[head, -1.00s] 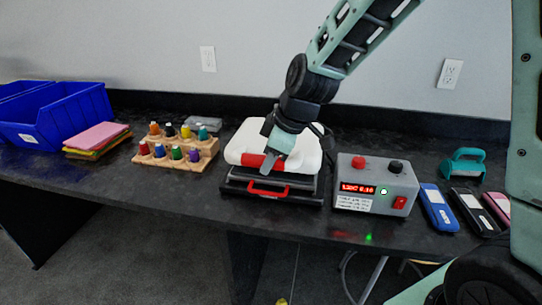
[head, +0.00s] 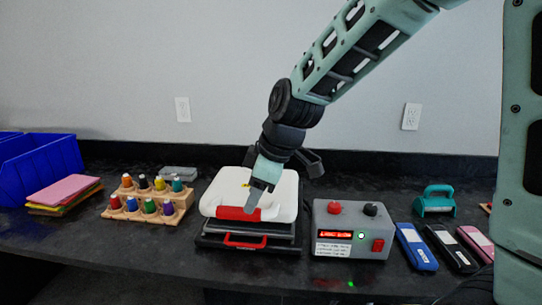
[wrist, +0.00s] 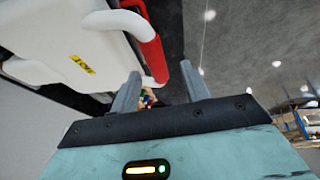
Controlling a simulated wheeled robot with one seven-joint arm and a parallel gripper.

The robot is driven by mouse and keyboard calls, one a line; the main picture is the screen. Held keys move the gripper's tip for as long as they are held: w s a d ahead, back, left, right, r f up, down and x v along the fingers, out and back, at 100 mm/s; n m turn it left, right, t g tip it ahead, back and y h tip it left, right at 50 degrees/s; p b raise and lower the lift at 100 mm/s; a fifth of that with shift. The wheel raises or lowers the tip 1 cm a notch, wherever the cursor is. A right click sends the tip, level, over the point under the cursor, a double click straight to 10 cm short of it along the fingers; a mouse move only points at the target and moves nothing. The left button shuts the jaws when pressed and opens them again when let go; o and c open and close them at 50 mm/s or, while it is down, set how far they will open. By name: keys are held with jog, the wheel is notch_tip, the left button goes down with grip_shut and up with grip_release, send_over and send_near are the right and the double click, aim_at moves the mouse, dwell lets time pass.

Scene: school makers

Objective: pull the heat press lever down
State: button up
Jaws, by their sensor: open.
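The heat press has a white upper body (head: 280,190) on a dark base, with a red lever grip (head: 232,213) across its front. The red lever grip (wrist: 150,52) reaches in between the fingertips, closer to the left one, beside the white body (wrist: 65,45). I cannot tell whether a finger touches it.
A red handle (head: 245,241) sits low on the press front. A grey control box (head: 350,220) stands close on the right. Blue and black cases (head: 415,248) and a teal tool (head: 436,200) lie further right.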

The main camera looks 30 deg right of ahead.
jog(key=v, duration=1.1)
jog(key=shift+s, duration=0.1)
jog(key=s+a+f+m+g+p, duration=0.1)
jog(key=s+a+f, duration=0.2)
jog(key=s, duration=0.3)
jog(key=s+a+f+m+g+h+p, duration=0.1)
jog(key=s+a+f+p, duration=0.1)
jog(key=s+a+f, duration=0.2)
jog(key=s+a+f+m+g+h+p, duration=0.1)
jog(key=s+a+f, duration=0.2)
jog(key=s, duration=0.7)
jog(key=shift+a+f+g, duration=0.25)
jog(key=shift+a+g, duration=0.05)
jog(key=shift+a, duration=0.5)
